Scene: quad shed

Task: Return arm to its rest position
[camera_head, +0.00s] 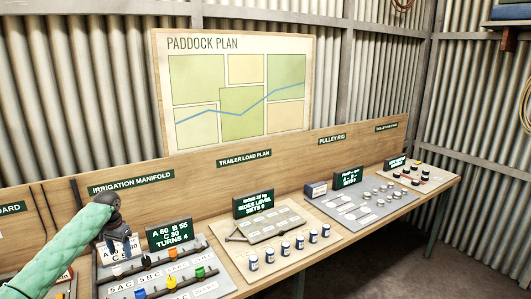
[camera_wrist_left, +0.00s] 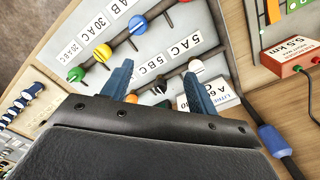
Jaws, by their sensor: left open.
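My left arm, in a green quilted sleeve, comes in from the lower left of the head view. Its left gripper (camera_head: 112,238) is above the back left part of the irrigation manifold board (camera_head: 205,284). In the left wrist view the two blue fingers of the gripper (camera_wrist_left: 158,84) stand apart with nothing held between them. Beyond them lies the board with its dark pipes and coloured knobs, among them a yellow knob (camera_wrist_left: 103,52) and a blue knob (camera_wrist_left: 136,22). The gripper hides part of a white label card (camera_head: 134,245). My right gripper is not in view.
The bench also holds the trailer load board with several small jars (camera_head: 285,248), the pulley board (camera_head: 350,212) and a far board (camera_head: 425,177). Dark sign blocks (camera_head: 169,235) stand behind them. A red box (camera_wrist_left: 290,58) with a cable is near the gripper.

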